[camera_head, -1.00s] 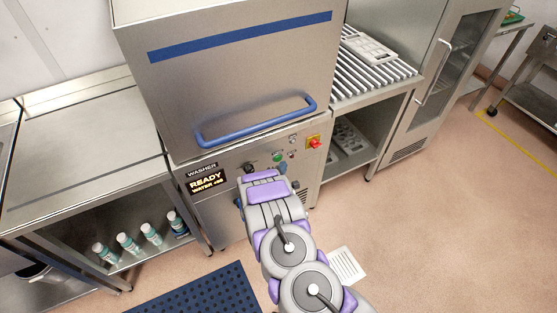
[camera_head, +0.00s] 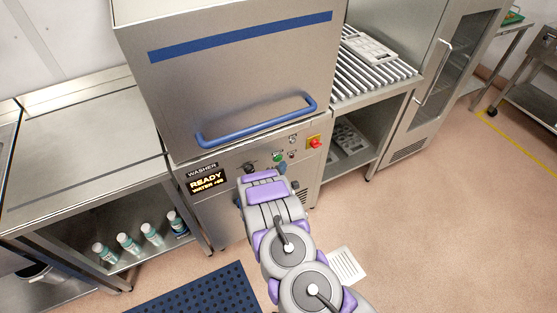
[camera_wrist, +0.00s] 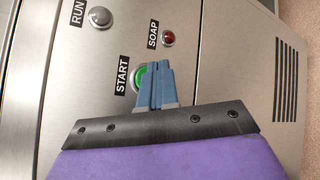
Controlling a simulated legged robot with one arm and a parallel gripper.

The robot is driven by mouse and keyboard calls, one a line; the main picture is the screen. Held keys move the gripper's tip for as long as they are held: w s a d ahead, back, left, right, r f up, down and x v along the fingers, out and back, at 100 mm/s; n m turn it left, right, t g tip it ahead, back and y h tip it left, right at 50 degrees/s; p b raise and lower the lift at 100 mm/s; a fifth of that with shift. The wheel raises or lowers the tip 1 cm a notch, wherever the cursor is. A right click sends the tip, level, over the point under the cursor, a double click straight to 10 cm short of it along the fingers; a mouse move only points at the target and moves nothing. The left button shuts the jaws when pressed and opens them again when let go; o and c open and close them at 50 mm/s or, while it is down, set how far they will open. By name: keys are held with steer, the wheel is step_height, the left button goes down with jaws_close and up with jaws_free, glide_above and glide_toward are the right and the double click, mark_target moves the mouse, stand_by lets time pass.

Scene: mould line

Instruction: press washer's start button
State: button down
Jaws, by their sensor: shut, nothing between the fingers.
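The washer (camera_head: 240,90) is a steel cabinet with a blue stripe and a blue hood handle. Its display (camera_head: 208,181) reads READY. The green START button (camera_head: 278,157) is on the front panel; in the wrist view the button (camera_wrist: 140,77) shows beside its START label, partly hidden behind my fingers. My gripper (camera_wrist: 160,66) is shut and empty, its blue fingertips together over the right part of the button. I cannot tell whether the tips touch it. In the head view my gripper (camera_head: 282,167) is just below the button, mostly hidden by my arm.
A red SOAP lamp (camera_wrist: 168,38) and a grey RUN lamp (camera_wrist: 100,17) are near the button. A red emergency knob on yellow (camera_head: 314,142) is to the right. A steel table (camera_head: 80,150) stands left, a roller shelf (camera_head: 365,80) right. Floor at right is clear.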

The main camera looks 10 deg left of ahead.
steer(key=shift+w+a, duration=0.1)
steer(key=shift+w+a+r+p, duration=0.15)
steer(key=shift+w+a+p, duration=0.1)
steer(key=shift+p, duration=0.1)
steer(key=shift+w+a, duration=0.15)
steer(key=shift+w, duration=0.15)
stand_by(0.9)
steer(key=shift+s+d+p, duration=0.5)
steer(key=shift+s+p, duration=0.1)
steer(key=shift+s, duration=0.1)
steer(key=shift+s+d+p, duration=0.55)
steer(key=shift+s+d, duration=0.15)
steer(key=shift+s, duration=0.35)
steer(key=shift+s+d+p, duration=0.5)
steer(key=shift+s+d, duration=0.2)
steer(key=shift+s, duration=0.3)
